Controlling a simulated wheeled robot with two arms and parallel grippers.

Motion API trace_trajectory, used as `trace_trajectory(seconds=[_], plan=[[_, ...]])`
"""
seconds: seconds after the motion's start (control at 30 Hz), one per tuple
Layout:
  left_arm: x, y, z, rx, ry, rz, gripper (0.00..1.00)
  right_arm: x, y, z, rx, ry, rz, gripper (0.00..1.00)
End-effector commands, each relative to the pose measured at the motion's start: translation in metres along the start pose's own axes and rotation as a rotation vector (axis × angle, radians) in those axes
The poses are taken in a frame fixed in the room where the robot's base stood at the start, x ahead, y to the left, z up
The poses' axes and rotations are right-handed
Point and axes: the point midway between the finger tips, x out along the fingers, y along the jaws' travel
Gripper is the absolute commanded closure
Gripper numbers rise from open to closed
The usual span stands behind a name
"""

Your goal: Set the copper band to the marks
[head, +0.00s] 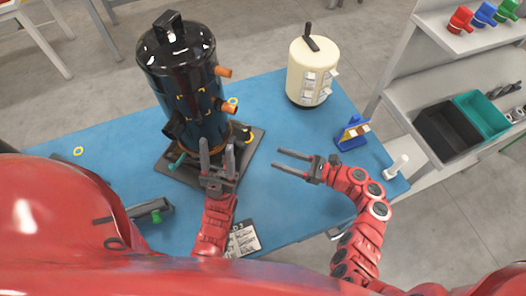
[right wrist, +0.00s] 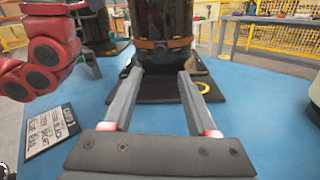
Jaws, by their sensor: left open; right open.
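The black compressor (head: 190,75) stands upright on a dark base plate (head: 178,176) on the blue table. Orange marks (head: 183,92) show on its side. A copper band (right wrist: 162,44) runs around the low part of the body in the right wrist view; in the head view it is mostly hidden. My left gripper (head: 216,145) is open and empty in front of the compressor's lower body. My right gripper (head: 277,159) is open and empty, to the right of the base plate. In the right wrist view its fingers (right wrist: 160,73) point towards the compressor, with the band beyond them.
A cream cylinder (head: 313,70) stands at the back right of the blue table (head: 290,215). A blue holder (head: 352,133) and a white object (head: 397,166) are at the right edge. A printed card (head: 242,240) lies near the front. Shelves with bins (head: 448,133) stand right.

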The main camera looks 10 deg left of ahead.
Motion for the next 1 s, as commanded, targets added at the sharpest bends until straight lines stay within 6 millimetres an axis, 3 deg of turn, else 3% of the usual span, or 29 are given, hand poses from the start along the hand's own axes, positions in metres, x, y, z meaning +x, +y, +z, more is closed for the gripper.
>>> trace_trajectory(seconds=[0.1, 0.27, 0.83, 1.0], plan=[[-0.003, 0.0, 0.0, 0.0, 0.0, 0.0, 0.48, -0.019, -0.001, -0.001, 0.0, 0.0, -0.004, 0.42], [-0.003, 0.0, 0.001, 0.0, 0.0, 0.0, 0.48, -0.029, 0.0, 0.0, 0.001, 0.0, 0.0, 0.42], [-0.003, 0.0, 0.0, 0.0, 0.0, 0.0, 0.48, -0.03, 0.0, 0.001, 0.0, -0.001, 0.0, 0.42], [0.021, -0.001, -0.004, 0.0, 0.0, 0.0, 0.48, -0.03, 0.004, 0.024, 0.0, -0.001, 0.0, 0.42]])
